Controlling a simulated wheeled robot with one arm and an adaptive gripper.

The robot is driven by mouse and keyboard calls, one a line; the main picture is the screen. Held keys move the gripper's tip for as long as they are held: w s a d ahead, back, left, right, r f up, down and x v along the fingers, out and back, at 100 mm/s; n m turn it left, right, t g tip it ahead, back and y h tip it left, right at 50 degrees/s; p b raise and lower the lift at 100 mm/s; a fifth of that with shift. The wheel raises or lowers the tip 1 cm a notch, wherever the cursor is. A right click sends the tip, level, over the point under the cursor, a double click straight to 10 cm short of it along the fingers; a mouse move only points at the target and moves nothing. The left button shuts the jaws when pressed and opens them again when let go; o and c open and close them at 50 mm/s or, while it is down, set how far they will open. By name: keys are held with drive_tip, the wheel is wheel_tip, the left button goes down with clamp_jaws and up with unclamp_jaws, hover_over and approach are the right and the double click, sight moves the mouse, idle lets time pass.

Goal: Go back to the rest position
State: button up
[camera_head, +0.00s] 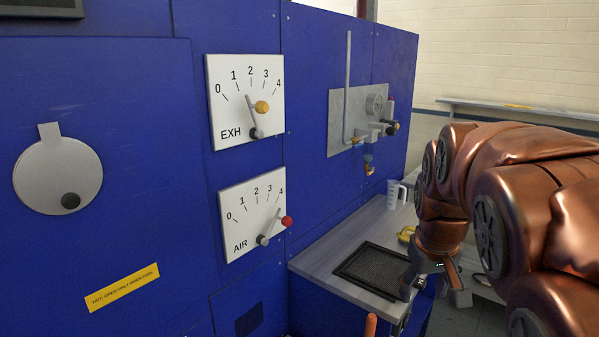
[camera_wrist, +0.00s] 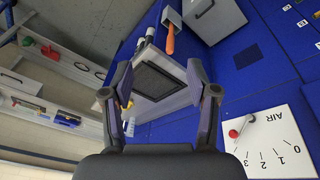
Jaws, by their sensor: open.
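My gripper (camera_head: 434,281) is open and empty, held in the air in front of the side shelf at the right. In the wrist view my gripper (camera_wrist: 158,97) shows two spread fingers with nothing between them. My copper-coloured arm fills the right side of the head view. The AIR dial (camera_head: 253,214) has a red-knobbed lever with its pointer close to 4. The AIR dial also shows in the wrist view (camera_wrist: 275,145).
A dark tray (camera_head: 373,270) lies on the grey shelf (camera_head: 320,258), with a white jug (camera_head: 396,195) behind it. A round cover (camera_head: 57,172) and a yellow label (camera_head: 122,287) are on the blue panel. A grey plate with pipe and valves (camera_head: 345,100) is farther along. An orange handle (camera_head: 370,325) stands at the bottom.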

drive_tip(key=s+a+f+g, duration=0.1)
drive_tip(key=s+f, duration=0.3)
drive_tip(key=s, duration=0.4)
drive_tip(key=s+a+f+g, duration=0.2)
drive_tip(key=s+f, duration=0.2)
drive_tip(key=s, duration=0.5)
drive_tip(key=s+a+f+g+y, duration=0.1)
drive_tip(key=s+f, duration=0.3)
drive_tip(key=s, duration=0.5)
drive_tip(key=shift+a+m, duration=0.2)
drive_tip(key=shift+m, duration=0.1)
